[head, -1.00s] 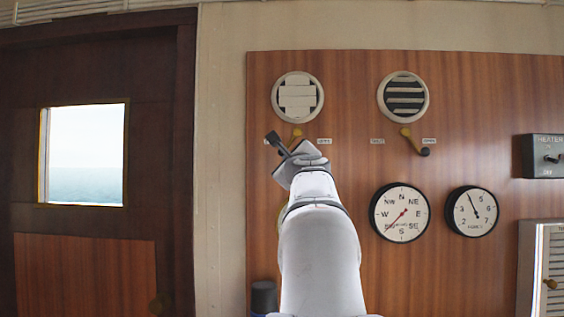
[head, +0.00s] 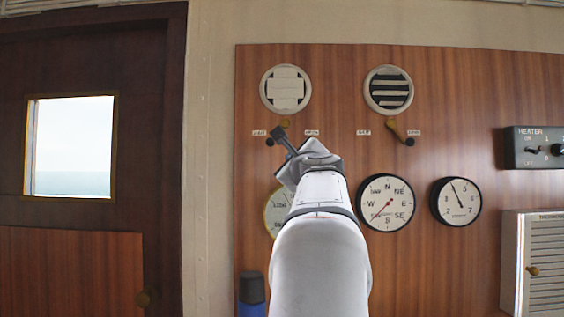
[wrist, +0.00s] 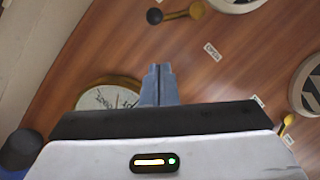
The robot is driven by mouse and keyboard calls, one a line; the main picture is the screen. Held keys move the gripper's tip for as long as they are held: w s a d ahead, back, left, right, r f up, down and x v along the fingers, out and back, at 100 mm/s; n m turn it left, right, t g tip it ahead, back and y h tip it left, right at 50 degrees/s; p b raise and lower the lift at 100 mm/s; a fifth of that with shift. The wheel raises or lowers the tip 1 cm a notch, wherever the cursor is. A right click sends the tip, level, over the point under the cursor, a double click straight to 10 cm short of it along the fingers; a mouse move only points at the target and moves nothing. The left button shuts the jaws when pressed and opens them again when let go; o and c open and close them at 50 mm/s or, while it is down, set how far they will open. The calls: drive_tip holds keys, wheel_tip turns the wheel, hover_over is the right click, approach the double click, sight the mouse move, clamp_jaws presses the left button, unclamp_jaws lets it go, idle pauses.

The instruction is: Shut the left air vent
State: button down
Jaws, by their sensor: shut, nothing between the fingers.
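The left air vent (head: 285,90) is a round cream vent on the wood panel, its pale slats lying nearly flat across the opening. Its lever below has a brass pivot (head: 285,124) and a black knob (head: 270,142) pointing down-left, toward the left label. The lever (wrist: 178,14) also shows at the top of the wrist view, by an OPEN label (wrist: 212,52). My gripper (head: 278,133) is shut and empty. It overlaps the lever area in the head view, but the wrist view shows its fingertips (wrist: 160,68) apart from the lever.
The right vent (head: 388,91) shows dark gaps between slats, its lever (head: 402,133) pointing down-right. Below are a compass dial (head: 386,203), another gauge (head: 456,202) and a dial partly behind my arm (head: 275,213). A heater box (head: 535,147) is at right. A door (head: 90,220) stands left.

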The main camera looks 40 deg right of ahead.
drive_tip(key=v, duration=0.5)
drive_tip(key=shift+s+a+b, duration=0.25)
drive_tip(key=shift+s+b, duration=0.1)
drive_tip(key=shift+b, duration=0.05)
drive_tip(key=w+a+f+n+g+y+p, duration=0.35)
drive_tip(key=a+f+n+y, duration=0.35)
drive_tip(key=a+f, duration=0.4)
drive_tip(key=w+a+f+n+g+y+p, duration=0.25)
drive_tip(key=w+a+f+n+y, duration=0.2)
drive_tip(key=a+f+n, duration=0.6)
drive_tip(key=s+a+f+n+g+p, duration=0.2)
drive_tip(key=s+a+f+n+g, duration=0.2)
drive_tip(key=f, duration=0.6)
drive_tip(key=s+a+f+n+g+p, duration=0.3)
drive_tip(key=s+a+f+n, duration=0.6)
drive_tip(key=s, duration=0.4)
drive_tip(key=shift+f+n+g+h, duration=0.35)
drive_tip(key=shift+f+n+g, duration=0.15)
drive_tip(key=shift+n+g, duration=0.5)
